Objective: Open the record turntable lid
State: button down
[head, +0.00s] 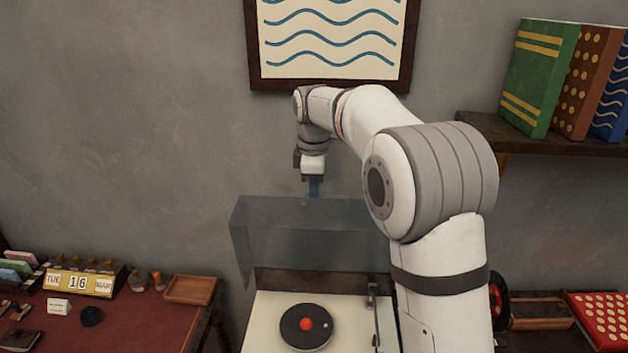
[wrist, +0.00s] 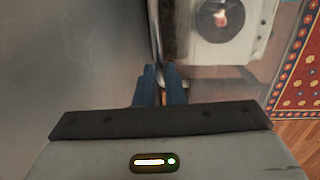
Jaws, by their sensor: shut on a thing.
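The record turntable's lid (head: 285,232) is a smoky see-through cover standing raised behind the turntable deck (head: 262,325) in the head view. The pale deck, with a dark record and red centre, lies uncovered below it; it also shows at the top of the wrist view (wrist: 255,45). My gripper (head: 314,188) points down at the top edge of the raised lid, with its blue fingers shut on that edge. In the wrist view the blue fingertips (wrist: 161,85) sit either side of a thin edge. My arm hides the lid's right side and part of the deck.
A red-topped desk (head: 130,325) with a calendar block (head: 78,283) and a wooden tray (head: 190,290) stands at the left. A shelf (head: 550,140) with books is at the upper right. A framed wave picture (head: 330,40) hangs on the wall above my gripper.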

jog(key=w+p, duration=0.2)
jog(key=w, duration=0.1)
jog(key=shift+w+p, duration=0.3)
jog(key=shift+w, duration=0.05)
jog(key=c, duration=1.8)
grip_release()
notch_tip(320, 180, up, 8)
jog(key=shift+s+f+b, duration=0.15)
jog(key=shift+s+b, duration=0.25)
jog(key=shift+b, duration=0.05)
